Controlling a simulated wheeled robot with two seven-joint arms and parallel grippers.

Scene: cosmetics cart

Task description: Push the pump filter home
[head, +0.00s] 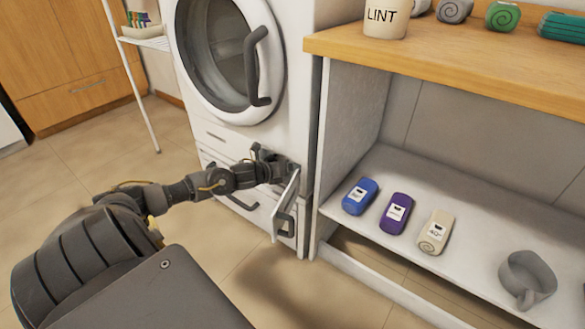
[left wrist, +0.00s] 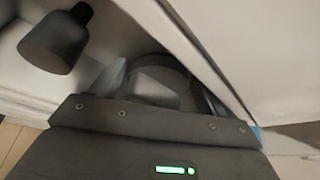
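My left gripper (head: 286,168) reaches into the opening behind a small open flap (head: 285,206) low on the right of the white washing machine (head: 225,125). In the left wrist view, a round grey piece (left wrist: 158,83), probably the pump filter, sits in the dark opening ahead of the gripper, with a finger to either side. The gripper body hides its lower part. I cannot tell whether the fingers touch it or how deep it sits. In the head view the filter is hidden by my gripper and the flap. My right gripper is not in view.
The flap stands out from the machine, close beside my gripper. A shelf unit (head: 318,150) stands just right, with blue (head: 360,196), purple (head: 396,213) and cream (head: 435,232) items and a grey mug (head: 527,280). A dark cylinder (left wrist: 55,42) is near the wrist. Floor is clear at left.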

